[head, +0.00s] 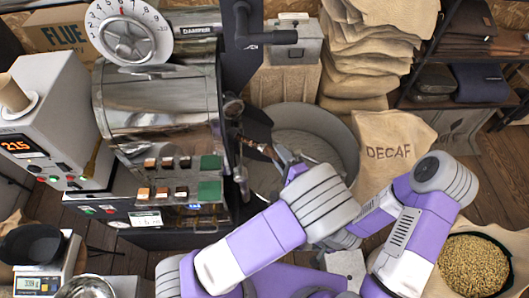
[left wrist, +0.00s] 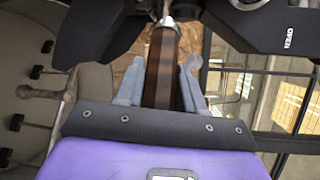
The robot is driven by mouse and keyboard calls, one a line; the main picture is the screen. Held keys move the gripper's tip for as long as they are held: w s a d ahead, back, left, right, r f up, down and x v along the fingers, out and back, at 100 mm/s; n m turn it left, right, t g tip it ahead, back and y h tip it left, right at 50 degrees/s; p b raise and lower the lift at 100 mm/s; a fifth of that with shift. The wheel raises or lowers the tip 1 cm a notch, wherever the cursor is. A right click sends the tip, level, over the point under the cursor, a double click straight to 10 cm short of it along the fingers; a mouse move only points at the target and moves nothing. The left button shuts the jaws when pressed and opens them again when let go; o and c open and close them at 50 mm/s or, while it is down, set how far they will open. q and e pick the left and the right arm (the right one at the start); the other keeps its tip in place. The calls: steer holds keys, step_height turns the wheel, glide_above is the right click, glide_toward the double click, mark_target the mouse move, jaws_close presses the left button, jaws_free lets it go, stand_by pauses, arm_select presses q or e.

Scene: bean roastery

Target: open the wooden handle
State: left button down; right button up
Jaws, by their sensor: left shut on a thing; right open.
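The wooden handle (left wrist: 160,65) is a dark brown bar with a metal ferrule at its far end, on the front of the roaster drum (head: 165,110). In the left wrist view my left gripper (left wrist: 161,88) has its two grey fingers on either side of the handle, shut on it. In the head view the handle (head: 266,150) shows only as a small brown piece, and my left gripper (head: 280,155) is beside it, partly hidden by its own wrist. My right arm (head: 405,230) is folded low on the right, its gripper open and apart from the handle, the fingers hardly visible.
The round cooling tray (head: 345,135) lies just behind and right of my left gripper. A DECAF sack (head: 393,150) stands to the right, with a sack of beans (head: 472,275) at lower right. A scale (head: 40,283) and a control box (head: 55,125) stand at left.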

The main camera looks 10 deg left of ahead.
arm_select(q)
steer(key=shift+s+d, duration=0.2)
steer(key=shift+d, duration=0.35)
steer(key=c, duration=0.8)
jaws_free()
steer(key=shift+a, duration=0.1)
